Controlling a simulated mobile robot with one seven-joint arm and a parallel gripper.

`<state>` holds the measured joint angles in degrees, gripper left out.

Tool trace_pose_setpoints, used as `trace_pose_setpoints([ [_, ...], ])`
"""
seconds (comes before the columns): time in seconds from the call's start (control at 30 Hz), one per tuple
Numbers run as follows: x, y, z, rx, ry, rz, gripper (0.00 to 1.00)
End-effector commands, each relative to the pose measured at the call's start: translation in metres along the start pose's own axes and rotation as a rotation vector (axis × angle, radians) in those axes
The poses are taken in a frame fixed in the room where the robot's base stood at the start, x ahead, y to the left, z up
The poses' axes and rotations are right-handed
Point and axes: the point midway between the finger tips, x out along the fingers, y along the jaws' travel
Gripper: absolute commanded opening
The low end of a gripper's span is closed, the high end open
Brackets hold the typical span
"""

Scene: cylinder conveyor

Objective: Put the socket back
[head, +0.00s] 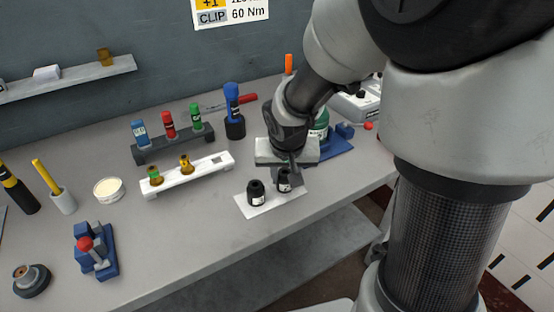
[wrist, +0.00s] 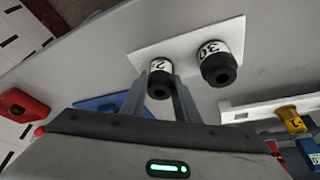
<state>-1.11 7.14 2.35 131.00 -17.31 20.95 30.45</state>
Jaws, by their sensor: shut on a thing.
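Two black sockets with white number labels are at a white mat (head: 290,199) near the table's front edge. The right-hand socket (head: 284,183) is in my gripper (head: 288,170); in the wrist view this socket (wrist: 159,86) sits between the two fingers (wrist: 162,90), its label partly hidden, with a 2 showing. The fingers are shut on it. I cannot tell whether it touches the mat or hangs just above it. The other socket (head: 256,193) stands upright on the mat to the left; in the wrist view this socket (wrist: 218,64) reads 30.
A white rack (head: 215,166) with yellow-marked pieces and a dark rack (head: 175,150) with coloured bottles stand to the left. A blue bottle (head: 233,100) stands in a dark holder behind. A blue fixture (head: 335,146) is right of my gripper.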

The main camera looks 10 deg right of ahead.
Motion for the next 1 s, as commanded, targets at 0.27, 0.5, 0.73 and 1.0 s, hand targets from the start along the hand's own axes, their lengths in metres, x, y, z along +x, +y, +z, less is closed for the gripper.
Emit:
trace_pose_setpoints([
  [0.27,0.001,0.0,0.001,0.0,0.0,0.0,0.47],
  [0.5,-0.002,0.0,-0.001,0.0,0.0,0.0,0.47],
  [0.73,-0.038,0.0,-0.003,0.001,0.005,-0.001,0.47],
  [1.0,-0.095,0.0,-0.002,0.001,0.004,-0.001,0.47],
])
